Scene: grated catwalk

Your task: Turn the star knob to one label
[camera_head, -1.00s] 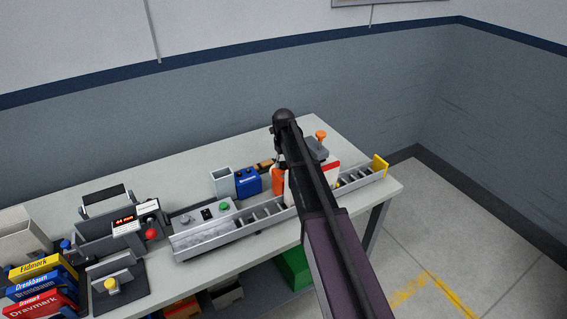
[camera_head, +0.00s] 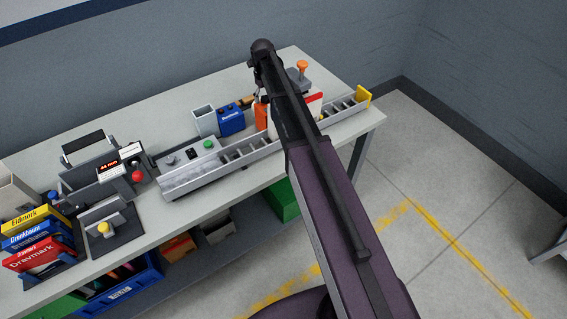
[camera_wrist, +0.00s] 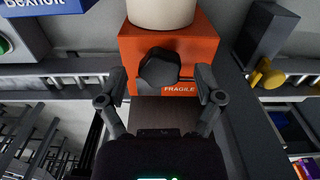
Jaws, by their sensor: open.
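My gripper (camera_wrist: 160,84) is open in the wrist view, its two fingers apart with nothing clamped between them. A dark, faceted round knob-like thing (camera_wrist: 160,68) shows between the fingertips, in front of an orange box (camera_wrist: 196,50) marked FRAGILE. I cannot tell whether it is the star knob, or whether the fingers touch it. In the head view my arm covers the gripper and this spot. Other knobs there are a yellow one (camera_head: 104,229), a red one (camera_head: 137,176) and an orange one (camera_head: 302,66). No knob label is readable.
A roller conveyor (camera_head: 215,174) with a green button (camera_head: 208,144) runs along the workbench (camera_head: 160,223). A blue box (camera_head: 231,121) and a grey open bin (camera_head: 204,121) stand behind it.

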